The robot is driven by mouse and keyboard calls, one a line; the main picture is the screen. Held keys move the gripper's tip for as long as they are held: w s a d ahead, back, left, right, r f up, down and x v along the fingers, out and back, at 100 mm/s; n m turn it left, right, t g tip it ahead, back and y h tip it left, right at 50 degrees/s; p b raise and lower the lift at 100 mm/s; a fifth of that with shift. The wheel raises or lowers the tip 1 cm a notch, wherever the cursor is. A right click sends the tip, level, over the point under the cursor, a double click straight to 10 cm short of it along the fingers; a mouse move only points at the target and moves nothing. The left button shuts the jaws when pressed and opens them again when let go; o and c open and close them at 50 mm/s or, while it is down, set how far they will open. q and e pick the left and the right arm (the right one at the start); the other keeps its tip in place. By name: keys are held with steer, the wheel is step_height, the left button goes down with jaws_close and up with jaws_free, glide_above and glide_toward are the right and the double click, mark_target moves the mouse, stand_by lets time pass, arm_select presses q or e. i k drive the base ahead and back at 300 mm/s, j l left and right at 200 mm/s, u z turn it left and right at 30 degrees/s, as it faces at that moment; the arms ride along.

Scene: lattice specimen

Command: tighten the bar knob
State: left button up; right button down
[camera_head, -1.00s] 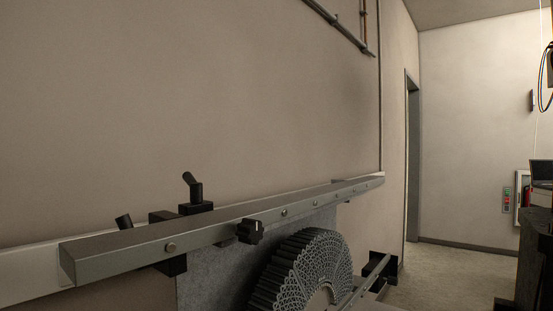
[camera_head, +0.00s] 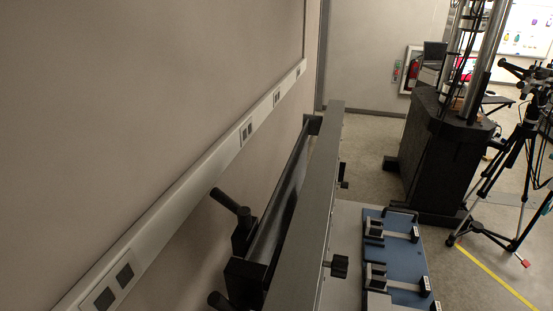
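A long grey metal bar (camera_head: 322,190) runs from the bottom of the view away toward the far wall. A black knob (camera_head: 340,266) sticks out from the bar's right side near the bottom. A second small black part (camera_head: 343,184) sits farther along the same side. I cannot tell from this view how tight the knob is. Neither of my grippers is in view.
A black lever (camera_head: 232,203) rises left of the bar, beside a white wall trunking with sockets (camera_head: 200,175). A blue plate with clamps (camera_head: 402,250) lies to the right. A black machine base (camera_head: 440,155) and a tripod (camera_head: 510,165) stand on the floor beyond.

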mark_target(339, 265)
steer(key=l, duration=0.55)
steer(key=i+l+u, duration=0.25)
steer(key=l+u, duration=0.15)
steer(key=l, duration=0.25)
steer(key=i+l+u, duration=0.15)
steer(key=l+u, duration=0.25)
steer(key=l, duration=0.3)
steer(key=l+u, duration=0.45)
steer(key=l, duration=0.25)
steer(key=l+u, duration=0.4)
steer(key=l, duration=0.35)
steer(key=k+l+u, duration=0.2)
steer(key=l+u, duration=0.2)
steer(key=l, duration=0.3)
